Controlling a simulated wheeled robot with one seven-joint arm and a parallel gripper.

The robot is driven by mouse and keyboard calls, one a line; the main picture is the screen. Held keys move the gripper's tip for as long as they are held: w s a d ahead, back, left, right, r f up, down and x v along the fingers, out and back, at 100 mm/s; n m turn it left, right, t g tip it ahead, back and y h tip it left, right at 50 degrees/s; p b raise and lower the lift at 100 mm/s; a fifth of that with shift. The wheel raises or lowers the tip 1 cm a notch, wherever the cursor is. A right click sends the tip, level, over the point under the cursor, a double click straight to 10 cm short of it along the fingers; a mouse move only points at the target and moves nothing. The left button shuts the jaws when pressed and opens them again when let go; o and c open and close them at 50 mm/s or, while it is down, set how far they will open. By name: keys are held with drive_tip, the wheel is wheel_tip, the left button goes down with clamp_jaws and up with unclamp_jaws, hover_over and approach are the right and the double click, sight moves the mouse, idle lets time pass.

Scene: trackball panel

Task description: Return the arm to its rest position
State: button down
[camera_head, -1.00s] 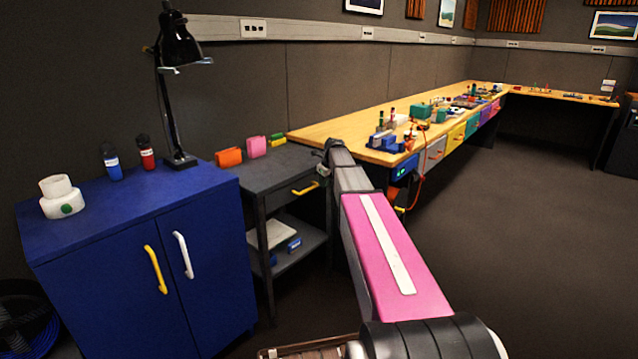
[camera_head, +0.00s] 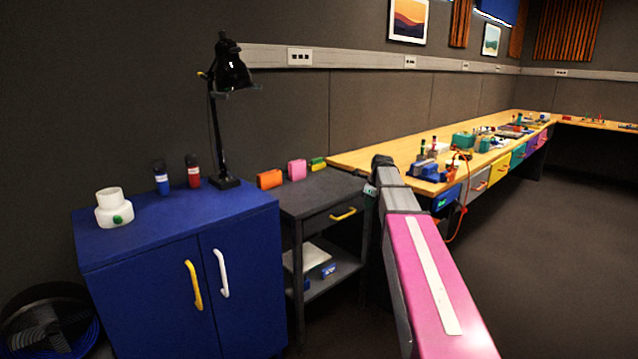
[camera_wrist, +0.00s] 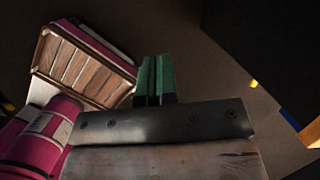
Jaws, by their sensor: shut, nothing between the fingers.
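My arm's pink link with a white stripe (camera_head: 432,270) reaches from the bottom right of the head view toward the dark side table, with grey links beyond it. The far end of my arm is hidden or unclear there, and I cannot make out my gripper in that view. In the wrist view my gripper (camera_wrist: 154,72) shows as two green fingers close together, shut with nothing between them. A metal plate and a pale block lie below the fingers. The fingers appear to touch nothing.
A blue cabinet (camera_head: 175,232) bears a black lamp (camera_head: 229,75) and a white device (camera_head: 114,208). A long wooden workbench (camera_head: 400,158) runs along the wall. Floor (camera_head: 560,250) at right is clear.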

drive_tip(key=s+a+f+n, duration=0.3)
drive_tip(key=s+f+n, duration=0.4)
drive_tip(key=s, duration=0.3)
drive_tip(key=s+a+f+n+g+h, duration=0.1)
drive_tip(key=s+a+f+n, duration=0.2)
drive_tip(key=s+f+n, duration=0.5)
drive_tip(key=s+a+f+n+g, duration=0.1)
drive_tip(key=s+a+f+n, duration=0.2)
drive_tip(key=s+f+n, duration=0.4)
drive_tip(key=s+n, duration=0.3)
drive_tip(key=s, duration=0.2)
drive_tip(key=shift+s+f+h, duration=0.25)
drive_tip(key=shift+s+h, duration=0.15)
